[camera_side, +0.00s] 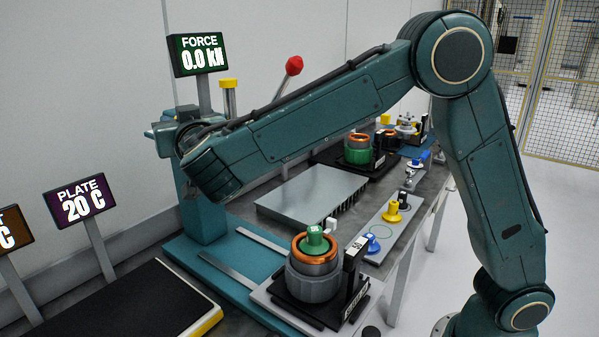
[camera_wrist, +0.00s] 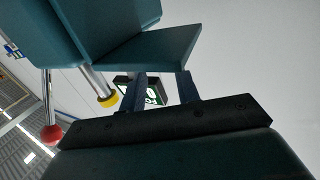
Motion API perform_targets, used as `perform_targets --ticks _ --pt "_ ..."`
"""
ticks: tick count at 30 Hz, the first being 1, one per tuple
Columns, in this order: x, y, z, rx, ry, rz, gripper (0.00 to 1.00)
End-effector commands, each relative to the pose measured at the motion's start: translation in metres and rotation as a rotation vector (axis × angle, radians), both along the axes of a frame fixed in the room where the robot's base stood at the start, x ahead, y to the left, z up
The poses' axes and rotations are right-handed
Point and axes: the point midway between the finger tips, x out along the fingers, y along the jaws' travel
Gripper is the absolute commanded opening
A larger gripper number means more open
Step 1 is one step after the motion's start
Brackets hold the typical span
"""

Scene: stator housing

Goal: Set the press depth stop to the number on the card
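The teal press (camera_side: 207,222) stands at the left in the side view, partly hidden behind my arm. A yellow knob or collar (camera_side: 228,84) tops a post there, likely the depth stop. In the wrist view a yellow collar (camera_wrist: 108,101) sits at the end of a metal rod, left of the fingers. My gripper (camera_wrist: 161,77) is open, its two dark fingers apart with nothing seen between them, close to a teal block (camera_wrist: 125,45). In the side view my gripper is hidden behind the arm. I cannot make out a card with a readable number.
The force display (camera_side: 199,54) reads 0.0 kN; it also shows behind the fingers in the wrist view (camera_wrist: 152,93). A red-balled lever (camera_side: 294,65) stands right of the press. A copper-wound stator (camera_side: 314,269) with a green plug stands in front. A plate display (camera_side: 77,202) reads 20 C.

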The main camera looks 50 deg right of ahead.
Motion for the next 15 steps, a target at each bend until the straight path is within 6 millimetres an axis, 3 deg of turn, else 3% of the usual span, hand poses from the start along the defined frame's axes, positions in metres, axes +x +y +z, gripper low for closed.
perform_targets --ticks 6,15 --pt "0.017 -0.008 0.000 -0.001 0.000 -0.002 0.32" --pt "0.020 -0.009 0.000 0.000 0.000 0.000 0.32"
